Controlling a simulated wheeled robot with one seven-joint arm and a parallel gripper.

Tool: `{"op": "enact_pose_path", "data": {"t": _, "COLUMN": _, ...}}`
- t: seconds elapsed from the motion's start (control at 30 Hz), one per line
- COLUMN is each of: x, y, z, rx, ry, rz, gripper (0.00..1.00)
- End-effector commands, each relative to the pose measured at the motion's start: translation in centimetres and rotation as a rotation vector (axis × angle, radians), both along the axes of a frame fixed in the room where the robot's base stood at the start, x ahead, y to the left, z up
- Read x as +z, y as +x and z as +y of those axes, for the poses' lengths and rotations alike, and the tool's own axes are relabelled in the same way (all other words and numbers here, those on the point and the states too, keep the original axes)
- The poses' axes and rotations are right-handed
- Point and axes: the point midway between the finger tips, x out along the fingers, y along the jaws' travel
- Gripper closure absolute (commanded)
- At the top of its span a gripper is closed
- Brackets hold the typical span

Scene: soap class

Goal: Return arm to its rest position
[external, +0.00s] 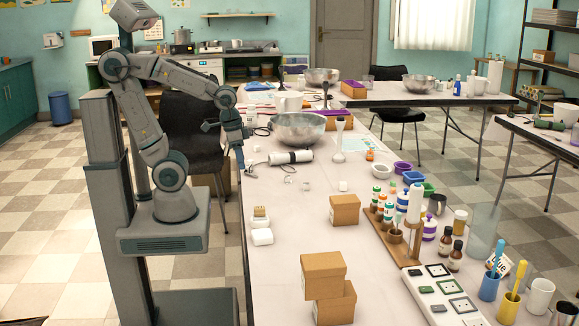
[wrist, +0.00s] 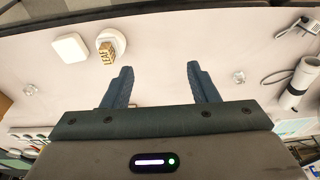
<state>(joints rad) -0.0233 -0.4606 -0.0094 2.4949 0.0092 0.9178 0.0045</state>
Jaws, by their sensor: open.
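My gripper (wrist: 158,88) is open, with nothing between its two dark blue fingers in the wrist view. In the external view, my arm reaches from its column on the left over the table's left edge, and my gripper (external: 245,172) points down there, above the white table (external: 275,215). In the wrist view, a soap block stamped with letters (wrist: 107,53) sits on a round white dish, beside a white square block (wrist: 71,48). Both are beyond the fingers and apart from them. In the external view, the stamped block (external: 260,212) and the white block (external: 262,237) are nearer the camera.
A white cylindrical device with a cord (external: 290,157) and a metal bowl (external: 298,128) lie just right of my gripper. Cardboard boxes (external: 323,271) and a rack of small bottles (external: 397,235) stand farther right. The table's left strip is mostly clear.

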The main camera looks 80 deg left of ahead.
Motion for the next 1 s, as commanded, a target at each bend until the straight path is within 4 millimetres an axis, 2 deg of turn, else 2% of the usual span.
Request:
{"op": "enact_pose_path", "data": {"t": 0.17, "x": 0.1, "y": 0.0, "z": 0.0, "rx": 0.0, "ry": 0.0, "rz": 0.0, "gripper": 0.46}}
{"op": "enact_pose_path", "data": {"t": 0.27, "x": 1.0, "y": 0.1, "z": -0.1, "rx": -0.001, "ry": -0.002, "rz": -0.004, "gripper": 0.46}}
{"op": "enact_pose_path", "data": {"t": 0.6, "x": 7.5, "y": 0.1, "z": -0.4, "rx": -0.019, "ry": -0.009, "rz": -0.048, "gripper": 0.46}}
{"op": "enact_pose_path", "data": {"t": 1.0, "x": 7.5, "y": 0.1, "z": -0.4, "rx": -0.019, "ry": -0.009, "rz": -0.048, "gripper": 0.46}}
